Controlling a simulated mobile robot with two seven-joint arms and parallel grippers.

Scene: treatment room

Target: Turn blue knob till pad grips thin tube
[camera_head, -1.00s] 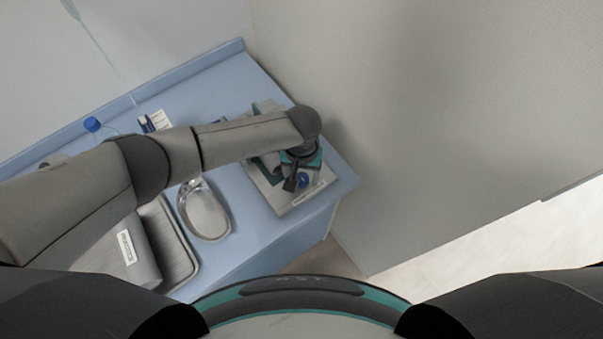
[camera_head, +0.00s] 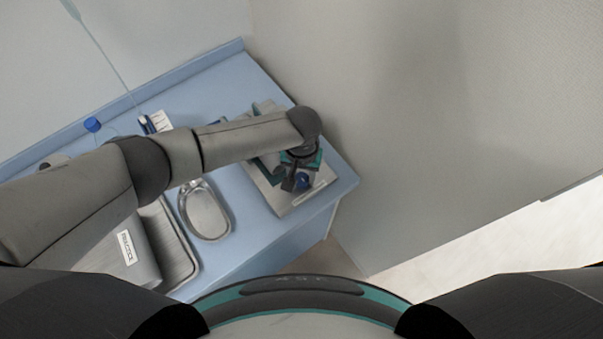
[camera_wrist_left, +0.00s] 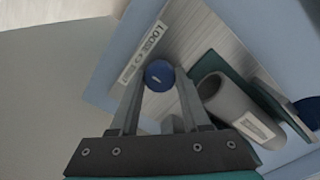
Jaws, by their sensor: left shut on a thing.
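The blue knob (camera_wrist_left: 158,75) sits between the fingertips of my left gripper (camera_wrist_left: 159,78) in the left wrist view; its face has a small pale mark. The gripper is shut on it. In the head view the knob (camera_head: 303,182) shows beside the dark fingers of the left gripper (camera_head: 296,182), at the front of a metal base plate (camera_head: 285,207). A printed label strip (camera_wrist_left: 144,52) lies near the knob. A grey cylinder (camera_wrist_left: 238,110) with a white label lies beside it. I cannot make out the pad or the thin tube. My right gripper is out of view.
The device stands near the right corner of a blue counter (camera_head: 240,262), close to the wall. A metal kidney dish (camera_head: 205,215), a steel tray (camera_head: 180,262) and a blue-capped bottle (camera_head: 92,124) are to the left. My left arm hides part of the counter.

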